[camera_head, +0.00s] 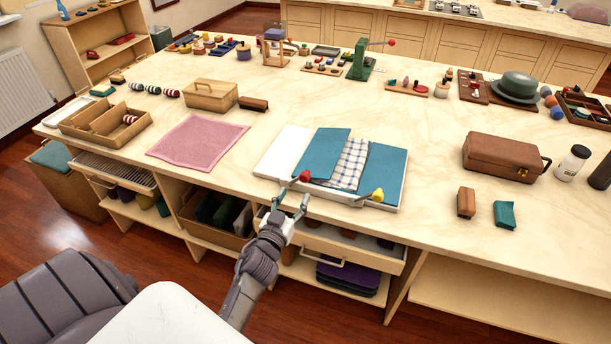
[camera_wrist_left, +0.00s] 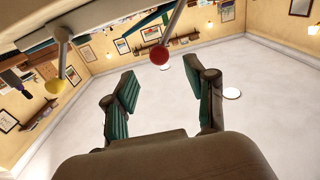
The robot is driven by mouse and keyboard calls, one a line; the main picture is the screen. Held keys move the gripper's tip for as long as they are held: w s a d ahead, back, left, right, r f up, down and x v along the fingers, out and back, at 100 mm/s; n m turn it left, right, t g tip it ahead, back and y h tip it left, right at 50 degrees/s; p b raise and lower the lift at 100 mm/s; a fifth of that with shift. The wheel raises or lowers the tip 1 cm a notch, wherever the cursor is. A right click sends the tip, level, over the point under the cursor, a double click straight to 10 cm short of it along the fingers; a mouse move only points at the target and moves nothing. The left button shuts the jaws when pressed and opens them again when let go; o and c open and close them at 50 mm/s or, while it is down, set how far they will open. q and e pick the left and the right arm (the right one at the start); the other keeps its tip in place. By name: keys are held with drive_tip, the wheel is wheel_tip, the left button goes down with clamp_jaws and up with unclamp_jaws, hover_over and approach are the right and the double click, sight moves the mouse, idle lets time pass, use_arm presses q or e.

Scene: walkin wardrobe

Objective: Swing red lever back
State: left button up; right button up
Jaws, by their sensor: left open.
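The red lever's round knob (camera_head: 304,176) is at the front edge of a white folding board (camera_head: 278,152) with teal panels. In the left wrist view the red knob (camera_wrist_left: 158,56) hangs on a grey rod (camera_wrist_left: 172,23), just beyond and between my fingertips. My left gripper (camera_head: 294,195) is open, with its fingers pointing up at the red knob from the front side of the counter. It also shows in the wrist view (camera_wrist_left: 160,72), with a gap between the fingers and nothing held. Whether a finger touches the knob cannot be told. My right gripper is out of view.
A yellow knob (camera_head: 377,195) stands at the board's front edge, right of the red one. A checked cloth (camera_head: 349,160) lies between the panels. A pink cloth (camera_head: 198,141) lies to the left, a brown case (camera_head: 503,156) to the right. An open drawer (camera_head: 345,241) is below.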

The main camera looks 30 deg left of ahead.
sight(304, 180)
use_arm(q)
drive_tip(key=x, duration=0.8)
drive_tip(key=shift+w, duration=0.4)
drive_tip(key=shift+d, duration=0.1)
clamp_jaws()
